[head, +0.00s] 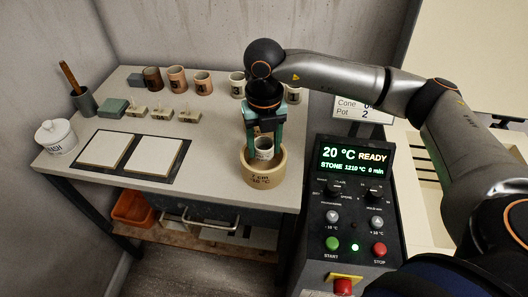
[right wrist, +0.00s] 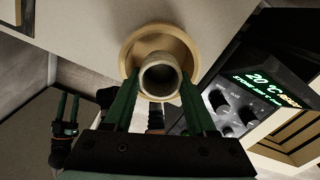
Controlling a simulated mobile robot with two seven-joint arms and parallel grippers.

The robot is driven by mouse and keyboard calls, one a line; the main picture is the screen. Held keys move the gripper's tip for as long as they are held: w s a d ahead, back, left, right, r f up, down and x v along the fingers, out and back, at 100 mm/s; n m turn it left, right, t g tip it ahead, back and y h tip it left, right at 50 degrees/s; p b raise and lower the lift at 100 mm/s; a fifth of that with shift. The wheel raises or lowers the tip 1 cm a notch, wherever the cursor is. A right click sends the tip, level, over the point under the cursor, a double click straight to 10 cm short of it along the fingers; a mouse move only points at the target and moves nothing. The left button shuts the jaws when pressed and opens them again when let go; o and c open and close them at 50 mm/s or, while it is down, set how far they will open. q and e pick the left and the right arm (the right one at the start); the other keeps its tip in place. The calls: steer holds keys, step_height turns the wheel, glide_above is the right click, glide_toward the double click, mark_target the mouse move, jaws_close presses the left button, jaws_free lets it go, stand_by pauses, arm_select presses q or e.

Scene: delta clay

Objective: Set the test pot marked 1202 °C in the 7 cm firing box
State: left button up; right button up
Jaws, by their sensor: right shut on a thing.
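My right gripper (head: 264,138) is shut on a small pale pot (head: 264,154), one green finger on each side. The pot is upright, with its lower part inside the mouth of the round tan firing box (head: 264,180) marked 7 cm. I cannot tell whether its base touches the box floor. The pot's dark mark is too small to read. In the right wrist view the pot (right wrist: 159,77) sits within the ring of the box rim (right wrist: 135,50), toward the near side. My left gripper (right wrist: 67,107) shows there, off to the left, with its fingers apart and empty.
Several other pots (head: 177,79) stand along the table's back. Two pale tiles (head: 104,150) on a dark mat, small cone stands (head: 160,111) and a white jar (head: 56,137) are on the left. The controller panel (head: 352,185) stands close right of the box.

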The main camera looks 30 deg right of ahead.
mark_target(264, 156)
steer(key=shift+f, duration=1.35)
steer(key=shift+f+b, duration=0.4)
steer(key=shift+f, duration=0.25)
steer(key=o, duration=1.1)
steer(key=shift+c, duration=0.2)
arm_select(q)
steer(key=shift+w+d, duration=0.25)
steer(key=shift+d, duration=0.2)
arm_select(e)
steer(key=shift+r, duration=0.2)
